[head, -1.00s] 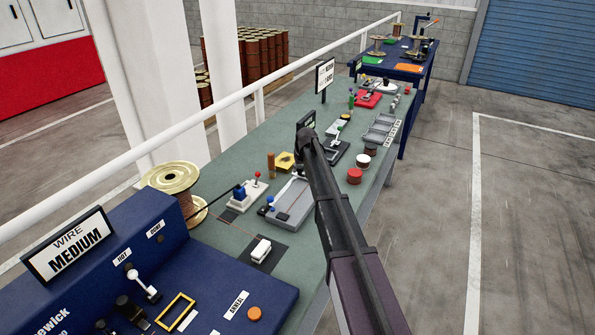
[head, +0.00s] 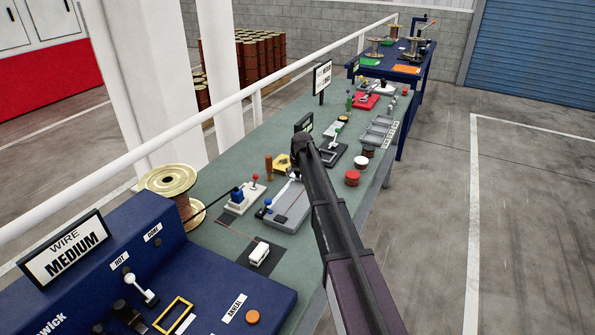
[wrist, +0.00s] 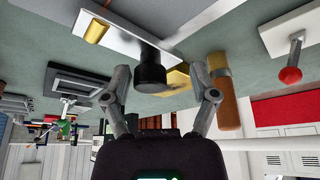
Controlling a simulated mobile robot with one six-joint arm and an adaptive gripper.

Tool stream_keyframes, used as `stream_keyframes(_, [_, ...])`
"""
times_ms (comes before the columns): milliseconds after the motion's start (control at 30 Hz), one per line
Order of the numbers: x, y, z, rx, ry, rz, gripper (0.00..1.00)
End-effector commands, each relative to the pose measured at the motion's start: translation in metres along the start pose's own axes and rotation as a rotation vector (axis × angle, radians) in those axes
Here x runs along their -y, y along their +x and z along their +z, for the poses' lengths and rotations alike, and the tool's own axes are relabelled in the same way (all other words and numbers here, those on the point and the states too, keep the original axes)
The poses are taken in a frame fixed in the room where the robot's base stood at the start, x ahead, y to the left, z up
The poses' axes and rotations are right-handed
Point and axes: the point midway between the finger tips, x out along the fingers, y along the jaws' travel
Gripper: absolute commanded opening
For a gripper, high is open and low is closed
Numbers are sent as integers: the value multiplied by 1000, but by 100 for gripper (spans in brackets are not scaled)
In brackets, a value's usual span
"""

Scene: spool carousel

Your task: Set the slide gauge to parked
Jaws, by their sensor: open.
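A long grey fixture (head: 291,207) lies on the green bench, with a small blue-topped part at its left edge. I take it for the slide gauge, but no label on it is readable. In the wrist view a pale plate (wrist: 118,40) carries a black knob (wrist: 150,72) and a brass cylinder (wrist: 97,31). My gripper (wrist: 160,82) is open and empty, its fingers spread on either side of the black knob's picture position; contact cannot be told. In the head view my arm hides the gripper and part of the bench.
Close by are a wooden-handled post (wrist: 226,100), a yellow block (head: 281,162), a red-knobbed lever (wrist: 290,73) and a black-framed tray (wrist: 88,82). Red and white capped pots (head: 352,178) stand right of my arm. A white rail (head: 285,75) runs behind the bench.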

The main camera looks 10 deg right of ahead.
Motion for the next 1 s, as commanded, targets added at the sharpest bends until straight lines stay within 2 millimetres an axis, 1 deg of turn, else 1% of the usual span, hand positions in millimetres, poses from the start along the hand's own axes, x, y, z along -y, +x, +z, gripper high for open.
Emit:
stream_keyframes(33, [5,-2,6,0,-1,0,76])
stream_keyframes(800, [79,-31,76,0,-1,-1,76])
stream_keyframes(867, [78,-40,72,0,0,0,76])
stream_keyframes(1000, [78,-53,71,0,1,0,76])
